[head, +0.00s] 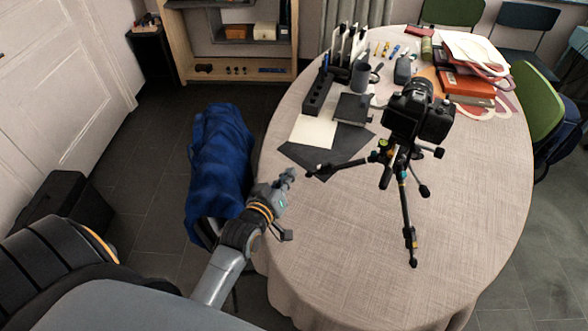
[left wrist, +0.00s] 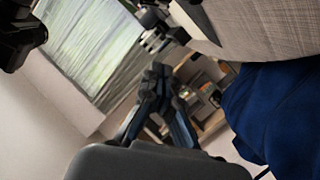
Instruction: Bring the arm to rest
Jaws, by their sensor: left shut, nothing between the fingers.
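My left gripper (head: 287,178) is at the left edge of the round table, close to the tablecloth in the head view. It is shut and empty. In the left wrist view its closed fingers (left wrist: 160,75) point toward the shelf. A black camera (head: 418,112) stands on a small tripod (head: 404,190) on the table (head: 470,230), to the right of my left gripper and apart from it. My right gripper is not in view.
A chair draped with blue cloth (head: 220,150) stands just left of my gripper. Dark sheets (head: 325,152), a pen holder (head: 318,92), a mug (head: 361,77) and books (head: 468,88) lie farther back on the table. The front of the tabletop is clear.

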